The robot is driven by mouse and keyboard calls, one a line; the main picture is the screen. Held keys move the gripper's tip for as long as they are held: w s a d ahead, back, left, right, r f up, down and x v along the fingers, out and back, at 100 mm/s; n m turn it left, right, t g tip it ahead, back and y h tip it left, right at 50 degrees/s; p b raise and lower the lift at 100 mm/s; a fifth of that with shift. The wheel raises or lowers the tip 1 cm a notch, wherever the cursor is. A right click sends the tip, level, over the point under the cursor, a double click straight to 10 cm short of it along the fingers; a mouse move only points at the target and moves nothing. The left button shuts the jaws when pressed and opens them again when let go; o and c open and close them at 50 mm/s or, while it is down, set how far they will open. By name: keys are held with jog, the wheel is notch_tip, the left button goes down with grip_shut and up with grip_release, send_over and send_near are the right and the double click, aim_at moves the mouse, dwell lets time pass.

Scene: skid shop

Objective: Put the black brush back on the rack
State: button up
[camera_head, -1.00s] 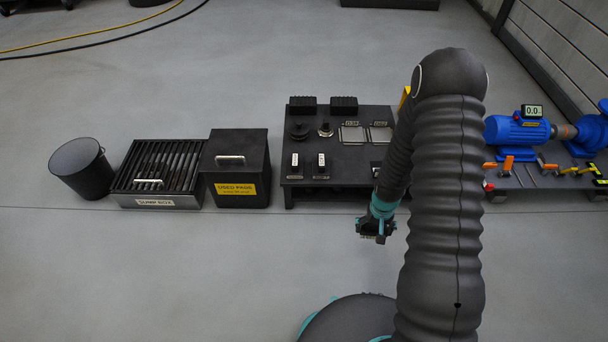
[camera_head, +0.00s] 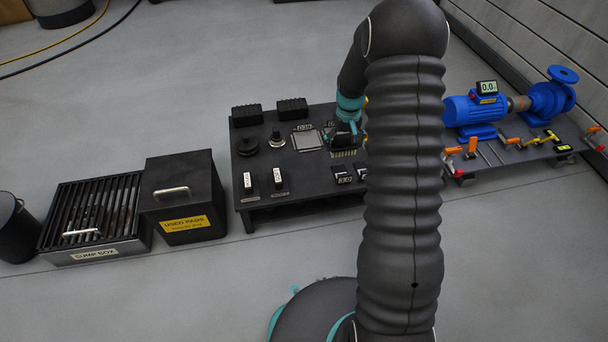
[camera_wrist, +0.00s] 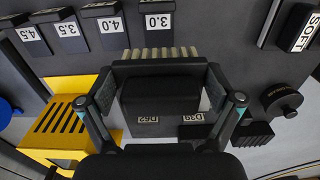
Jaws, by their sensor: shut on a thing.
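My gripper (camera_head: 347,128) is over the right part of the low black bench (camera_head: 258,200) in the head view, partly beside my own arm. It is shut on the black brush (camera_head: 343,141), whose pale bristles show below the jaws. In the wrist view my gripper (camera_wrist: 160,82) has a finger on each side of the brush (camera_wrist: 160,97); its bristles point to the top of the picture. I cannot tell whether the bristles touch the bench. No separate rack can be made out; my arm hides part of the bench's right side.
The bench holds black blocks (camera_head: 292,108), a round knob-like piece (camera_head: 277,139), a silver plate (camera_head: 307,140) and white-tagged pieces (camera_head: 278,179). A yellow slotted box (camera_wrist: 62,122) shows in the wrist view. A blue pump (camera_head: 470,110) stands right; the used pads box (camera_head: 183,200) stands left.

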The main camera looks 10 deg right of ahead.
jog(key=shift+w+d+r, duration=0.3)
jog(key=shift+w+r, duration=0.05)
jog(key=shift+w, duration=0.1)
jog(key=shift+a, duration=0.1)
jog(key=b, duration=0.2)
send_over(310, 181)
notch_tip(310, 181, down, 7)
jog(key=shift+r, duration=0.15)
jog(key=shift+f, duration=1.95)
jog(key=shift+f, duration=0.1)
jog(key=shift+f, duration=0.15)
jog(key=o, duration=0.8)
